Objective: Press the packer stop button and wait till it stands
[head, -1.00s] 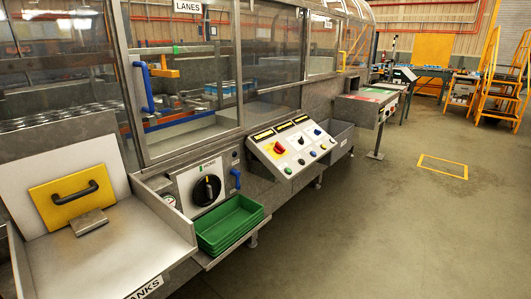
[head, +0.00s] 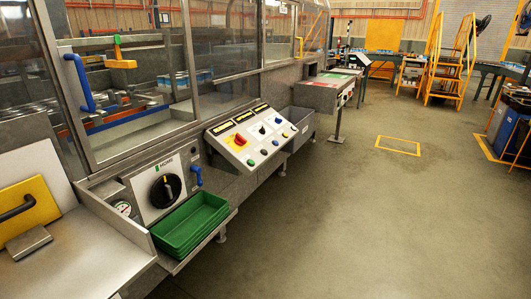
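A sloped control panel (head: 253,137) sits on the front of the packing machine, near the middle of the head view. It carries a red button (head: 240,140) on a yellow plate, a black selector switch (head: 262,130) and several small coloured buttons along its lower edge. The labels are too small to read, so I cannot tell which button is the packer stop. Neither of my grippers is in view.
A green tray stack (head: 190,222) sits on a shelf below a large black rotary switch (head: 166,188). A grey bin (head: 303,127) is right of the panel. Yellow steps (head: 452,60) stand at the back right. The concrete floor (head: 340,215) is clear.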

